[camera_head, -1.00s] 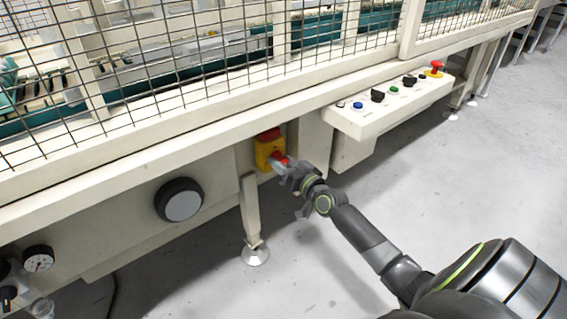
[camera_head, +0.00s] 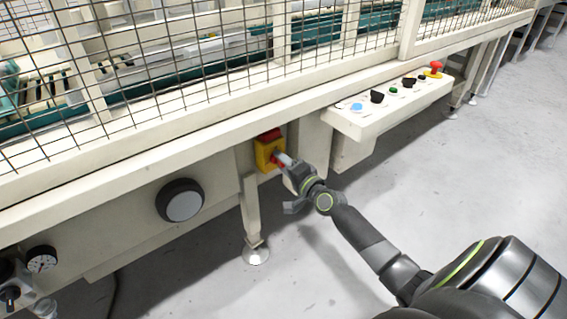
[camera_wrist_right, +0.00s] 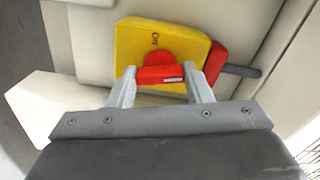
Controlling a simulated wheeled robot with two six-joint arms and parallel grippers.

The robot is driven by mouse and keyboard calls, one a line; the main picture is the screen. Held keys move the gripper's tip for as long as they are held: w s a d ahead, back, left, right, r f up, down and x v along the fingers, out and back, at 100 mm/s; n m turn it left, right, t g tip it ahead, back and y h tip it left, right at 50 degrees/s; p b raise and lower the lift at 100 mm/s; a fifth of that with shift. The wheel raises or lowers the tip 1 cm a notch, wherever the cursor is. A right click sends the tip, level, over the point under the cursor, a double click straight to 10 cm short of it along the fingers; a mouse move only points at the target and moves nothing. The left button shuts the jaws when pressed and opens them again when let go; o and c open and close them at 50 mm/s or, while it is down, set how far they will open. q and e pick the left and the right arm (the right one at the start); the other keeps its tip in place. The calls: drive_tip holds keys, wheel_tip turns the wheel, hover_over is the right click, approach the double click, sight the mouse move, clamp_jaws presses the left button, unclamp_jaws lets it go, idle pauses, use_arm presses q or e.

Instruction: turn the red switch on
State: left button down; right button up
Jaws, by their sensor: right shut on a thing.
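The red switch is a round red knob with a bar handle (camera_wrist_right: 158,74) on a yellow box (camera_wrist_right: 135,40). In the head view the yellow box (camera_head: 264,155) is mounted under the machine's frame, left of the button panel. Printed letters show on the yellow face above the knob in the wrist view. My right gripper (camera_head: 280,158) reaches the switch, and in the wrist view its two fingers (camera_wrist_right: 160,77) are shut on the bar handle, one at each end. In the head view the fingers partly hide the knob. My left gripper is not in view.
A white button panel (camera_head: 385,113) with a bright blue button (camera_head: 357,107) and a red emergency knob (camera_head: 435,67) juts out at right. A machine leg (camera_head: 251,215) stands below and left of the switch. A black dial (camera_head: 179,201) is further left. The floor at right is clear.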

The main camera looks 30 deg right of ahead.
drive_tip(key=shift+m, duration=1.5)
drive_tip(key=o, duration=1)
drive_tip(key=shift+s+d, duration=0.25)
drive_tip(key=shift+s, duration=2.65)
drive_tip(key=shift+s+d, duration=0.2)
drive_tip(key=shift+s, duration=2.7)
drive_tip(key=shift+s+d, duration=0.25)
drive_tip(key=shift+s, duration=2.65)
